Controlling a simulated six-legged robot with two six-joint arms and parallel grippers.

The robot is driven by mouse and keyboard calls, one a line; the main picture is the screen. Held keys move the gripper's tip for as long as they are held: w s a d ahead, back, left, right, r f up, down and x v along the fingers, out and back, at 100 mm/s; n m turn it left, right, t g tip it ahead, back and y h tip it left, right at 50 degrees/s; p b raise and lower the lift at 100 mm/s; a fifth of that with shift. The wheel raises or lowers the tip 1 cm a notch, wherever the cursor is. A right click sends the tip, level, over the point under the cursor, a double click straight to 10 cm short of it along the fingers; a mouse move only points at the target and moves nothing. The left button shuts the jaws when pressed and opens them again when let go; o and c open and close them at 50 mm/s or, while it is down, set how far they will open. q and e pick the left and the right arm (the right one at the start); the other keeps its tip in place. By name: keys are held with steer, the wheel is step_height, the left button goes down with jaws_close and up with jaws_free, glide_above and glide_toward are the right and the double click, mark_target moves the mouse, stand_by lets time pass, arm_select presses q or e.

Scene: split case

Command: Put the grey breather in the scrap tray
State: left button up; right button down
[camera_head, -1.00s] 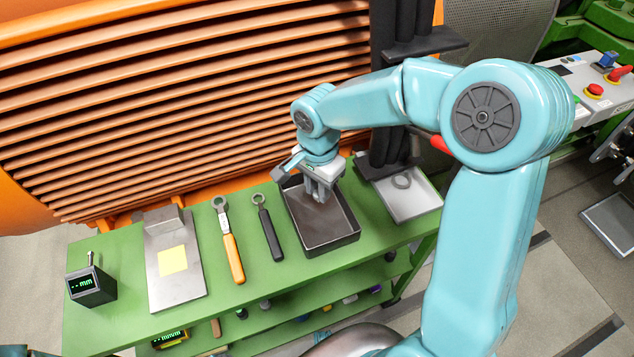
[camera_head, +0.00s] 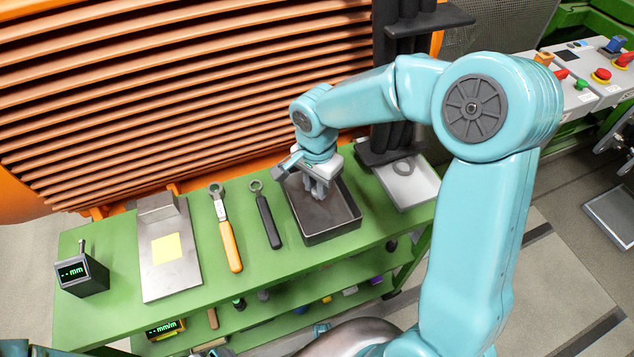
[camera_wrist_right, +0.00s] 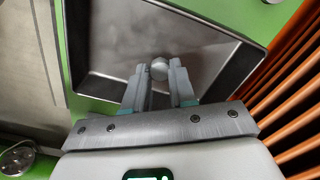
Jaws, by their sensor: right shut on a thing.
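My right gripper (camera_head: 318,192) is shut on a small grey rounded piece, taken to be the grey breather (camera_wrist_right: 159,69), which shows between the fingertips in the right wrist view. The gripper points down over the dark open tray (camera_head: 333,238) on the green bench. That tray's dark wall also shows in the right wrist view (camera_wrist_right: 108,87), and its visible floor looks bare. I cannot read any label naming it the scrap tray. The gap between the piece and the tray floor is hard to judge. My left gripper is not in view.
A pale tray (camera_head: 416,193) holding a grey ring (camera_head: 403,167) stands to the right. Left of the dark tray lie a black-handled tool (camera_head: 268,222), an orange-handled wrench (camera_head: 229,243), a metal plate (camera_head: 160,280) and a gauge box (camera_head: 83,277). Orange slats (camera_head: 190,90) rise behind.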

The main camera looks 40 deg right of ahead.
steer(key=shift+f+b, duration=0.3)
steer(key=shift+f, duration=0.15)
steer(key=c, duration=0.8)
jaws_free()
steer(key=shift+c, duration=0.2)
step_height(320, 180, up, 16)
steer(key=p, duration=0.2)
steer(key=shift+r, duration=0.2)
